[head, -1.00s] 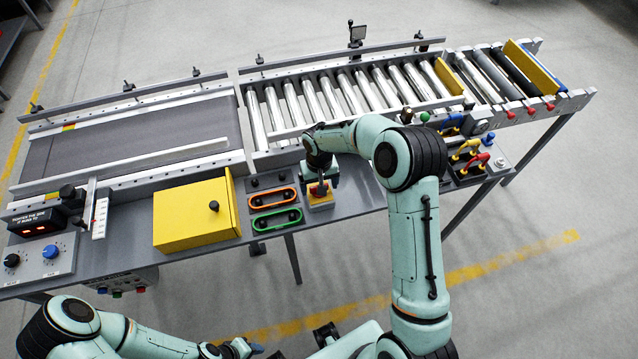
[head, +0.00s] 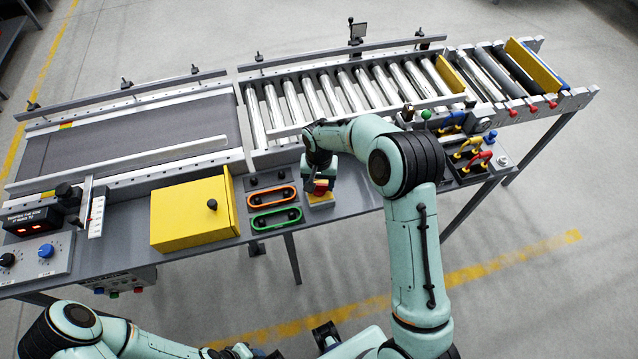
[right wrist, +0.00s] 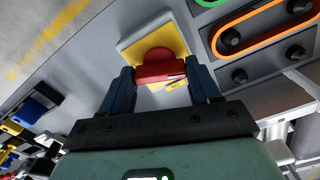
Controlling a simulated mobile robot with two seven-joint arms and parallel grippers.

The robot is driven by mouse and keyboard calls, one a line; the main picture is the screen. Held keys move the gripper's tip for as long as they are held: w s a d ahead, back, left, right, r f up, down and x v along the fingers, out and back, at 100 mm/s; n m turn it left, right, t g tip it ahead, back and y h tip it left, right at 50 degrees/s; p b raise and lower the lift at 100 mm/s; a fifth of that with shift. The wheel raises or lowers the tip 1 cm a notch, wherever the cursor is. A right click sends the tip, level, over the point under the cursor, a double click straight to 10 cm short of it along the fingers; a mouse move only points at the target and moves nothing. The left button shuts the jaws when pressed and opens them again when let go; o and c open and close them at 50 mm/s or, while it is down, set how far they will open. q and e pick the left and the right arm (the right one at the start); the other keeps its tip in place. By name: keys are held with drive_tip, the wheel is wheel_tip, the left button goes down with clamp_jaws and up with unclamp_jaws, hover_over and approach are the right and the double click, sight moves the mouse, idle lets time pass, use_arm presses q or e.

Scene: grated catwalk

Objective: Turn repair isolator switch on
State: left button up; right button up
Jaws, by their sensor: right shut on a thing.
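The isolator switch is a red rotary handle (right wrist: 160,66) on a yellow square plate (right wrist: 128,46), on the grey panel. In the head view the yellow plate (head: 322,202) sits right of the green-framed slot, with a little of the red showing. My right gripper (right wrist: 163,78) is shut on the red handle, one blue finger on each side. In the head view my right gripper (head: 320,185) comes down over the switch and hides most of it. My left gripper (head: 243,351) is low at the bottom edge, away from the panel; its jaws are unclear.
Left of the switch are an orange-framed slot (head: 271,197), a green-framed slot (head: 276,219) and a yellow box (head: 190,214) with a black knob. Red and yellow handles (head: 468,150) stand farther right. The roller conveyor (head: 340,95) runs behind. Floor in front is open.

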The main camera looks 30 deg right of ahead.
drive_tip(key=m, duration=0.6)
drive_tip(key=shift+m, duration=0.3)
drive_tip(key=m, duration=0.3)
drive_tip(key=shift+r+m, duration=0.1)
drive_tip(key=shift+m, duration=0.2)
use_arm(q)
drive_tip(key=shift+w+r+p, duration=0.45)
drive_tip(key=shift+r+p, duration=0.2)
drive_tip(key=shift+r, duration=0.1)
use_arm(e)
drive_tip(key=shift+m, duration=1.9)
drive_tip(key=o, duration=1.1)
drive_tip(key=shift+c, duration=0.2)
